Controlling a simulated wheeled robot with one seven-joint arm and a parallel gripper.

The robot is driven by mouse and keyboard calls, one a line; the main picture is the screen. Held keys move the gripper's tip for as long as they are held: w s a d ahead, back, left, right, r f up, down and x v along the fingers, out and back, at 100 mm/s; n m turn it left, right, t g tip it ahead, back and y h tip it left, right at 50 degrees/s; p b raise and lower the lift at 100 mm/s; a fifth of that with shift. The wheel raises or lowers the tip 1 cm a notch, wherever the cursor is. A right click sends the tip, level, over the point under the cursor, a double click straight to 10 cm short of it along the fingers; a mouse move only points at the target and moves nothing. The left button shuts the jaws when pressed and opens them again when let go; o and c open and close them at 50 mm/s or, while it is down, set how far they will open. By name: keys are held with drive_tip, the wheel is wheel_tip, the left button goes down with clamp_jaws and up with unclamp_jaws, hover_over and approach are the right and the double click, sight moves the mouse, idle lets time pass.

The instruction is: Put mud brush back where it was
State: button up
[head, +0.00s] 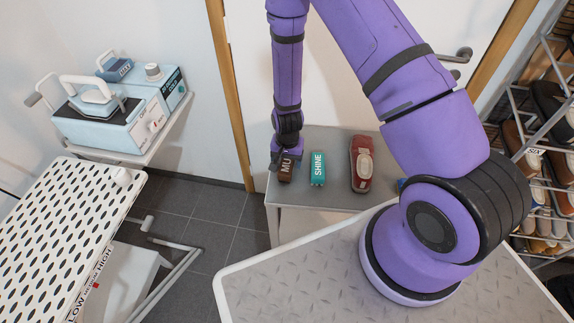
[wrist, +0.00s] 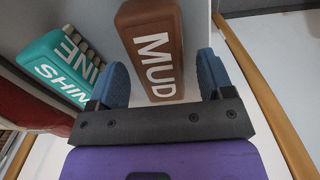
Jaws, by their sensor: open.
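The mud brush (head: 286,168) is a brown block lettered MUD, lying at the left end of a grey table (head: 325,143) by the door. In the wrist view the mud brush (wrist: 152,50) lies between the two blue fingers of my gripper (wrist: 163,78), with a gap showing on each side. My gripper (head: 287,157) is open and low over the brush in the head view, hiding part of it. A teal brush lettered SHINE (head: 318,169) lies just to the right, apart from it; it also shows in the wrist view (wrist: 62,66).
A dark red shoe-like item (head: 361,165) lies right of the teal brush. A wire shoe rack (head: 535,150) stands at the far right. A perforated board (head: 65,225) and a pale blue machine (head: 110,120) are at the left.

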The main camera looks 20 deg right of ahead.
wheel_tip(320, 180, up, 9)
drive_tip(key=shift+f, duration=0.1)
wheel_tip(320, 180, up, 16)
drive_tip(key=r+n+t, duration=0.1)
drive_tip(key=n, duration=0.1)
hover_over(287, 161)
drive_tip(key=s+d+r+n+t, duration=0.1)
drive_tip(key=s+r, duration=0.1)
drive_tip(key=r, duration=0.4)
drive_tip(key=s+d+r+t, duration=0.1)
drive_tip(key=s+d+r, duration=0.1)
drive_tip(key=r, duration=0.4)
drive_tip(key=s+d+r+n+t, duration=0.1)
drive_tip(key=s+d+r+n, duration=0.1)
drive_tip(key=s+r, duration=0.6)
drive_tip(key=s+d+r+n+t, duration=0.1)
drive_tip(key=s+r, duration=0.7)
drive_tip(key=s, duration=0.3)
drive_tip(key=shift+s+d+n, duration=0.25)
drive_tip(key=shift+d+n, duration=0.1)
drive_tip(key=shift+n, duration=0.05)
